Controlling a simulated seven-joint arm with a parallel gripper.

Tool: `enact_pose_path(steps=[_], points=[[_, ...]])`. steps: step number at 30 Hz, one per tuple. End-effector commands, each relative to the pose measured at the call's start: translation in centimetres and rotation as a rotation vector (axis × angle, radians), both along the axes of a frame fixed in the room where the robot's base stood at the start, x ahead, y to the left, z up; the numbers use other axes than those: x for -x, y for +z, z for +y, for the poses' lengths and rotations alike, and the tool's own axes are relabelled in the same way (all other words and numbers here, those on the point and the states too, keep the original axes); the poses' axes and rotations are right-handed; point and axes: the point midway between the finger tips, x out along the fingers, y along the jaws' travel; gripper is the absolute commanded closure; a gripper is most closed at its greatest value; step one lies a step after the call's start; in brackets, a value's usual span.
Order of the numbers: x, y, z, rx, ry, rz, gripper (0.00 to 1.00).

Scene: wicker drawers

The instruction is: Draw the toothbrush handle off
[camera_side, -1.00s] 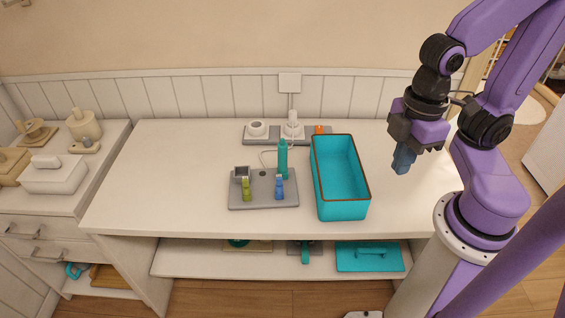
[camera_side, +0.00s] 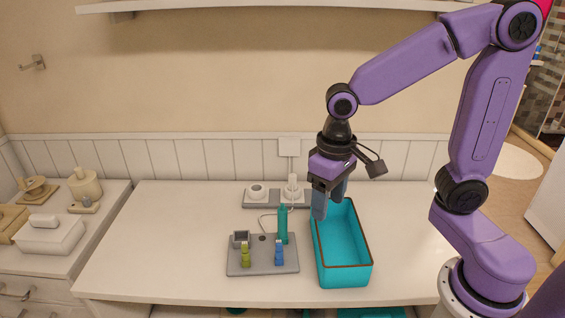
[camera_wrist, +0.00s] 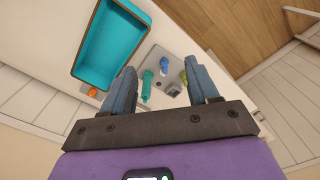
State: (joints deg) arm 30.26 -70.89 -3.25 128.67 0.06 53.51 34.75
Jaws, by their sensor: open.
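The teal toothbrush handle (camera_side: 283,225) stands upright at the back right of a grey base plate (camera_side: 263,267) on the white counter. In the wrist view the handle (camera_wrist: 147,86) shows between my two fingers, nearer the left one. A green brush head (camera_side: 245,254) and a blue brush head (camera_side: 279,253) stand at the front of the plate. My gripper (camera_side: 330,202) is open and empty, up and to the right of the handle in the side view, apart from it. It overlaps the back left of the teal bin in that view.
An open teal bin (camera_side: 341,278) stands right of the plate and looks empty. Behind it a power strip (camera_side: 262,202) lies along the wall, with a plug and a white cable running toward the plate. The counter left of the plate is clear.

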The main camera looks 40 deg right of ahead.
Motion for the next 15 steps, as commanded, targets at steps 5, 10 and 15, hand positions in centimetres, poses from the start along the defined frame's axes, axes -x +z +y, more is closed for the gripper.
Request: enact_pose_path(steps=[5, 10, 15], points=[[-4.5, -0.1, 0.3, 0.001, -0.31, 0.006, 0.4], [-8.4, -0.4, -0.2, 0.001, -0.604, 0.011, 0.4], [-12.0, -0.8, -1.1, 0.001, -0.897, 0.014, 0.4]])
